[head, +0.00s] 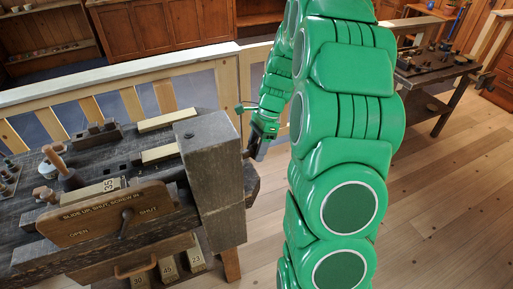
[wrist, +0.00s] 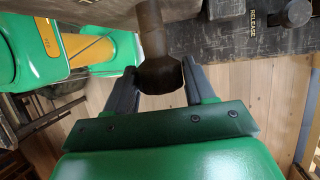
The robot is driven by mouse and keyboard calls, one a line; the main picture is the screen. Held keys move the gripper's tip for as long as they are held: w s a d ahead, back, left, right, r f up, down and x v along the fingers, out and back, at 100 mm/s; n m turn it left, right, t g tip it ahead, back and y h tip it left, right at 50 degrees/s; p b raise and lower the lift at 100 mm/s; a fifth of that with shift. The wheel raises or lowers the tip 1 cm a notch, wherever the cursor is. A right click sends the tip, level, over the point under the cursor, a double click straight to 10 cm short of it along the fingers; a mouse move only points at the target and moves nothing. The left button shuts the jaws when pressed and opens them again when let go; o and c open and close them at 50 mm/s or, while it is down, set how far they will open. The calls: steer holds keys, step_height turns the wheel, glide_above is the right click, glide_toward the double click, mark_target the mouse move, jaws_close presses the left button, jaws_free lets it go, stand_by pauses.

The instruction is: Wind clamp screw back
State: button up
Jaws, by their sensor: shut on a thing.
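In the wrist view the clamp screw (wrist: 152,30) comes out of the dark wooden bench, with a faceted, dark knob at its near end. My gripper (wrist: 159,68) is shut on this knob, one dark finger on each side. In the head view my gripper (head: 257,147) is at the right end of the bench, beside the big grey wooden block (head: 208,150). The knob between the fingers is too small to make out there. How far the screw is wound cannot be told.
A dark knob (wrist: 297,13) sits by a RELEASE label (wrist: 258,18). The bench carries a wooden plate (head: 100,215) marked OPEN and SHUT with a lever, plus pegs and blocks. A pale rail (head: 150,70) runs behind.

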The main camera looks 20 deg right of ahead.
steer(key=t, duration=0.3)
steer(key=n+t, duration=0.1)
steer(key=shift+s+a+t, duration=0.1)
steer(key=shift+s+t, duration=0.25)
steer(key=shift+t, duration=0.05)
steer(key=shift+s+f+n+t, duration=0.1)
steer(key=shift+n+t, duration=0.15)
steer(key=shift+t, duration=0.85)
steer(key=shift+s+n+t, duration=0.1)
steer(key=shift+n+t, duration=0.15)
steer(key=shift+t, duration=0.85)
steer(key=shift+c, duration=0.2)
steer(key=o, duration=1)
steer(key=shift+v, duration=3.85)
